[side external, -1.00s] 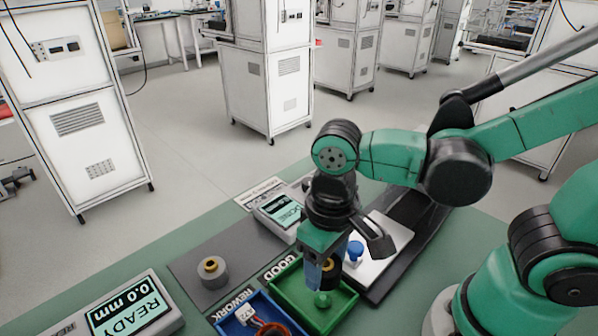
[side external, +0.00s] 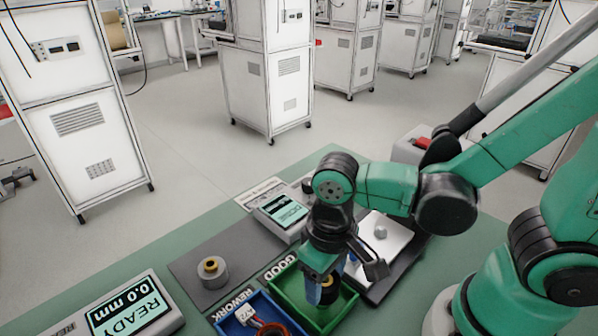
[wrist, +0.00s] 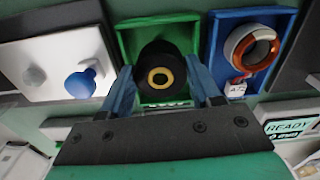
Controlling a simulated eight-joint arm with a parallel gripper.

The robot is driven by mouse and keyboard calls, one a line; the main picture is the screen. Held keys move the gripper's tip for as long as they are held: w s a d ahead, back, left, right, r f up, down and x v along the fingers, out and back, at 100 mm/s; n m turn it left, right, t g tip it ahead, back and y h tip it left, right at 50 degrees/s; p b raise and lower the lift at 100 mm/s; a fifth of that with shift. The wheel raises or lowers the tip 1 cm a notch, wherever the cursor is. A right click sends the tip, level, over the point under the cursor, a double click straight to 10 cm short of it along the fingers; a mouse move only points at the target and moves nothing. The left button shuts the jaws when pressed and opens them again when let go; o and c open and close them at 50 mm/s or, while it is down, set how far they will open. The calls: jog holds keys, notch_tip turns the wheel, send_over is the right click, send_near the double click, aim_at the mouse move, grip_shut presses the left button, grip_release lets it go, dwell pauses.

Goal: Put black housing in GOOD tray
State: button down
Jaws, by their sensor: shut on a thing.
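The black housing (wrist: 160,62) with a yellow ring around its centre hole is between the blue fingers of my gripper (wrist: 157,85) in the wrist view. In the side view my gripper (side external: 320,290) is shut on it, low inside the green GOOD tray (side external: 351,299). The green tray (wrist: 126,42) also surrounds the housing in the wrist view. The housing partly shows in the side view (side external: 328,294); whether it touches the tray floor cannot be told.
The blue REWORK tray (side external: 232,326) stands beside the green tray and holds a copper-coloured ring with a tag. A white plate (side external: 395,236) with a grey knob and a blue knob (wrist: 82,83) lies on the other side. A grey cylinder (side external: 212,275) stands on the dark mat.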

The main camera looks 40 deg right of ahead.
jog(key=shift+f, duration=0.15)
jog(key=shift+f, duration=0.9)
jog(key=shift+f, duration=0.35)
jog(key=shift+c, duration=0.5)
grip_release()
jog(key=shift+r, duration=2.8)
jog(key=w+d+r+t, duration=0.5)
jog(key=w+d+t, duration=0.1)
jog(key=d, duration=0.2)
jog(key=shift+d+r+m, duration=0.2)
jog(key=shift+d+m, duration=0.05)
jog(key=shift+m, duration=0.15)
